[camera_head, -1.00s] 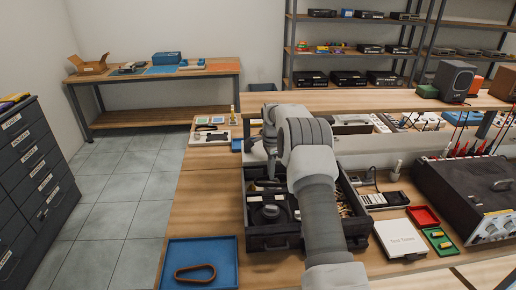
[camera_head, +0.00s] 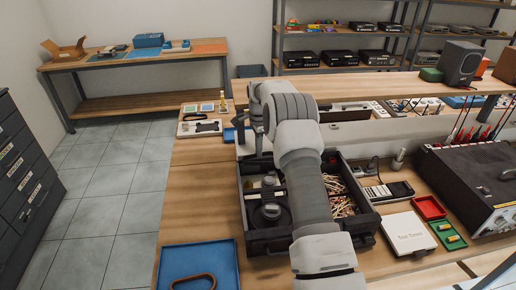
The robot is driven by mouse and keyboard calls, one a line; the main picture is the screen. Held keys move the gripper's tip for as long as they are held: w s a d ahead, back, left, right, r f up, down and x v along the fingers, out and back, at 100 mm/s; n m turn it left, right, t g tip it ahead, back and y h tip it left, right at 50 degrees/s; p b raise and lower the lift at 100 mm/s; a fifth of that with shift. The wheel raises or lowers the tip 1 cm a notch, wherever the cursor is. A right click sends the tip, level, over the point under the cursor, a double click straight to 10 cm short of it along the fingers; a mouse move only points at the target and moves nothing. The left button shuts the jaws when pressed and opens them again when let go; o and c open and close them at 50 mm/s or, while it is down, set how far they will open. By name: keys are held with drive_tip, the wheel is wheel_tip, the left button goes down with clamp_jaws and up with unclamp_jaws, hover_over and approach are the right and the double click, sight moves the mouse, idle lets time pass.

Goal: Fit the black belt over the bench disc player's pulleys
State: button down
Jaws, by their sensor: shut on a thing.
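My gripper is small and partly hidden by my own arm. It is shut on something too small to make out. A white unit with dark parts (camera_head: 199,128) lies left of it on the bench and may be the disc player. Its pulleys are too small to tell. I cannot pick out the black belt. A brown-orange belt (camera_head: 196,281) lies in the blue tray (camera_head: 180,258) at the front.
A black open bin (camera_head: 271,240) with dark parts and loose wires stands under my arm. To the right are a white box (camera_head: 407,233), red tray (camera_head: 429,207), green tray (camera_head: 449,235) and large black instrument (camera_head: 472,188). Bare bench (camera_head: 200,200) lies left of the bin.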

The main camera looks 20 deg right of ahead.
drive_tip(key=shift+f+b, duration=2.05)
drive_tip(key=shift+f, duration=2.2)
drive_tip(key=shift+f+b, duration=0.9)
drive_tip(key=shift+f, duration=0.3)
drive_tip(key=c, duration=0.9)
unclamp_jaws()
drive_tip(key=shift+c, duration=0.2)
wheel_tip(320, 180, up, 17)
drive_tip(key=shift+r, duration=0.2)
drive_tip(key=shift+r+p, duration=0.15)
drive_tip(key=shift+p, duration=0.25)
wheel_tip(320, 180, up, 7)
drive_tip(key=p, duration=0.7)
drive_tip(key=shift+p, duration=0.35)
